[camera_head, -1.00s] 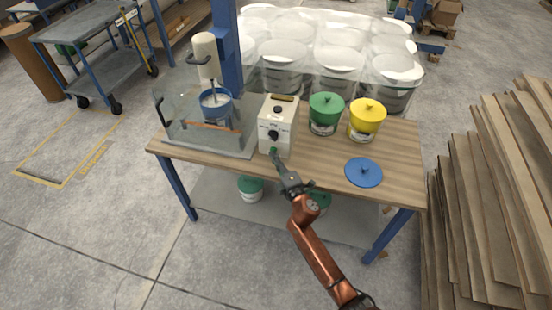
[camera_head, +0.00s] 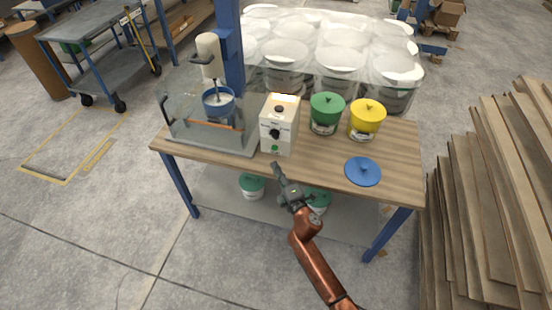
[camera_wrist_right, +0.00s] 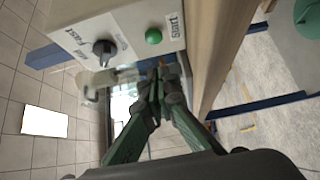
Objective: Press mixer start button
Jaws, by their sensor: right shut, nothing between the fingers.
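The mixer's control box (camera_head: 267,132) stands near the front edge of the wooden table (camera_head: 215,161). Its green start button (camera_head: 274,149) is low on the front face, below a black knob (camera_head: 274,133). In the right wrist view the green button (camera_wrist_right: 153,36) sits beside a "Start" label, and the knob (camera_wrist_right: 104,48) beside "Fast". My right gripper (camera_head: 277,169) is shut and empty, just in front of and below the button, apart from it. The strip on top of the box (camera_head: 284,98) glows. The mixer (camera_head: 208,57) stands over a blue pot (camera_head: 218,105). My left gripper is out of view.
Green (camera_head: 327,111) and yellow (camera_head: 367,118) lidded pots stand right of the box. A blue lid (camera_head: 363,171) lies at the table's front right. Clear panels surround the mixer. Stacked boards (camera_head: 490,190) stand at the right. The floor in front is clear.

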